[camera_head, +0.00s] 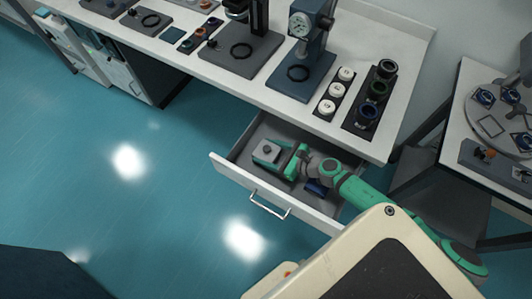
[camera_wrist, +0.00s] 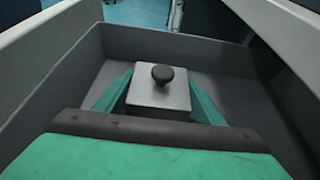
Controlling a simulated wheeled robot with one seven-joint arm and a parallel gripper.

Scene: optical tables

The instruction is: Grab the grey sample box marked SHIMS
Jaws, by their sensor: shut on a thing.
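The grey sample box (camera_wrist: 158,98) has a black round knob on top. It sits inside the open drawer (camera_head: 226,166), near the drawer's left part in the head view, where the box (camera_head: 267,151) also shows. My gripper (camera_wrist: 158,105) has its green fingers on both sides of the box and is shut on it. In the head view my gripper (camera_head: 283,160) reaches into the drawer from the right. No SHIMS marking is readable in either view. I cannot tell whether the box touches the drawer floor.
A dark blue object (camera_head: 316,187) lies in the drawer under my arm. Drawer walls stand close around my gripper. The white bench top (camera_head: 225,85) above the drawer carries instruments and trays. Another table (camera_head: 462,120) stands at the right. Open teal floor (camera_head: 150,200) lies to the left.

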